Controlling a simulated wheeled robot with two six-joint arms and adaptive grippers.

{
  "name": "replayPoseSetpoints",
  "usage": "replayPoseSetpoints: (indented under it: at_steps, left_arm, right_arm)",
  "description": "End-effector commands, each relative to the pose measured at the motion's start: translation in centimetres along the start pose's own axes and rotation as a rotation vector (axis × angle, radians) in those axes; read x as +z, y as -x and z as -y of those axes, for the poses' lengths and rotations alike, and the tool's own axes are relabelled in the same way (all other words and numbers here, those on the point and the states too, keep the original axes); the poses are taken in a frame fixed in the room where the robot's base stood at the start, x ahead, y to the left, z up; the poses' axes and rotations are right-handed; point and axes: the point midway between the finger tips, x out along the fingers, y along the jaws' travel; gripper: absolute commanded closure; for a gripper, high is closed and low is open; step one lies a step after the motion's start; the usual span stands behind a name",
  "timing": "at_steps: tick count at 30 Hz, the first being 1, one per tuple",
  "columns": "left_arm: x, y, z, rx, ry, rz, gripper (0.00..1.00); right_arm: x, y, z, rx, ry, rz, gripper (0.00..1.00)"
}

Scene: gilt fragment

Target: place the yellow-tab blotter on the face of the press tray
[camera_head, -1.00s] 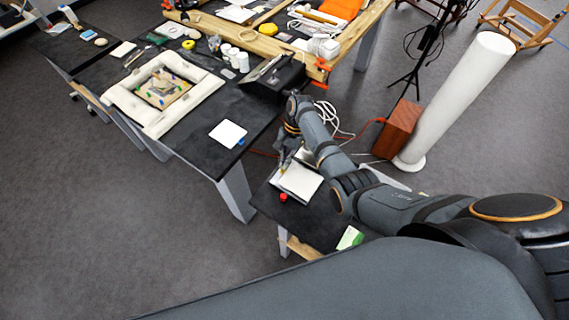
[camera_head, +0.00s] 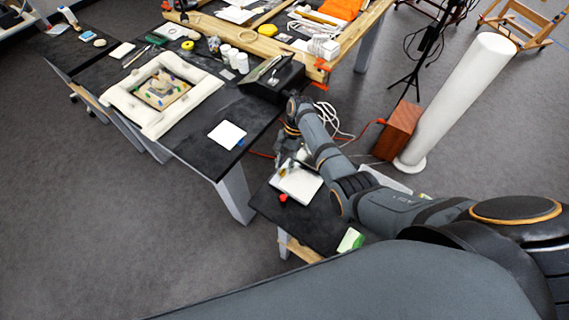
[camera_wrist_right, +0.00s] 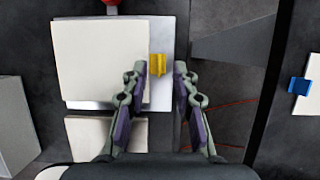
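The yellow-tab blotter (camera_wrist_right: 100,60) is a cream square lying flat on a slightly larger white plate, apparently the face of the press tray (camera_wrist_right: 162,100). Its yellow tab (camera_wrist_right: 157,64) sticks out at the right edge in the wrist view; in the head view the pale square (camera_head: 298,184) lies on the small dark table. My right gripper (camera_wrist_right: 161,72) is open, with one finger on each side of the tab and visible gaps to it. In the head view my right gripper (camera_head: 286,158) is at the far-left edge of the square. My left gripper is not in view.
A red piece (camera_head: 283,198) sits beside the tray. A green-tab card (camera_head: 350,240) lies at the near corner of the small table. A blue-tab blotter (camera_head: 227,135) lies on the larger dark table. Another pale card (camera_wrist_right: 119,133) lies below the tray in the wrist view.

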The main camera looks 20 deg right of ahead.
Motion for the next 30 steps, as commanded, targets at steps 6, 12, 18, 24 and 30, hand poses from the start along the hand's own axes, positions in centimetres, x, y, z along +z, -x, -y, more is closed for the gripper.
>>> replayPoseSetpoints:
  at_steps: [6,12,18,24,30]
  left_arm:
    - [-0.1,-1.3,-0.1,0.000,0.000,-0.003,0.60]
    - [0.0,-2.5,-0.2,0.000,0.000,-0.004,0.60]
    - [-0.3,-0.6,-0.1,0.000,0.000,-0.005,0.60]
    - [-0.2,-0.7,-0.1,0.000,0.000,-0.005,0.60]
    - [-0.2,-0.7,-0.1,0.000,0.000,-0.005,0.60]
  right_arm:
    - [-0.3,4.6,0.1,-0.005,0.001,-0.006,0.72]
    - [-0.2,9.2,0.1,-0.005,0.001,-0.005,0.72]
    - [0.0,11.8,0.0,0.000,-0.001,-0.002,0.72]
    - [-0.1,11.8,0.0,-0.001,0.000,-0.001,0.72]
    - [-0.1,11.8,0.0,-0.001,0.000,-0.001,0.72]
